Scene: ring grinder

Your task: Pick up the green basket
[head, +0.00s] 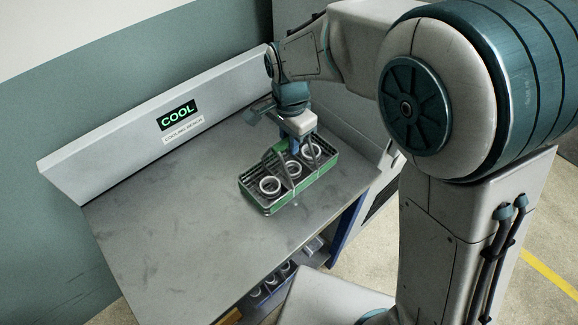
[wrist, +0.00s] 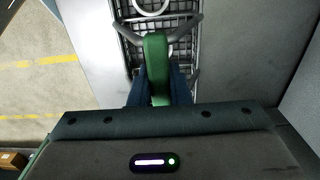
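The green basket (head: 305,186) is at the right part of the grey bench in the head view. It has green sides, dark wire mesh, a raised handle and several pale rings inside. My gripper (head: 291,146) is over its middle, pointing down. In the wrist view the green handle (wrist: 156,62) lies between my two blue fingers (wrist: 157,85), with no clear gap on either side, so the gripper looks shut on it. The basket looks level and at the bench surface; I cannot tell whether its underside touches. Part of the handle is hidden by my gripper.
The bench (head: 170,235) is bare to the left of the basket. A raised back panel carries a lit COOL sign (head: 177,115). More rings (head: 271,281) sit on a shelf below the bench's front edge. A grey cabinet wall stands close behind and right of the basket.

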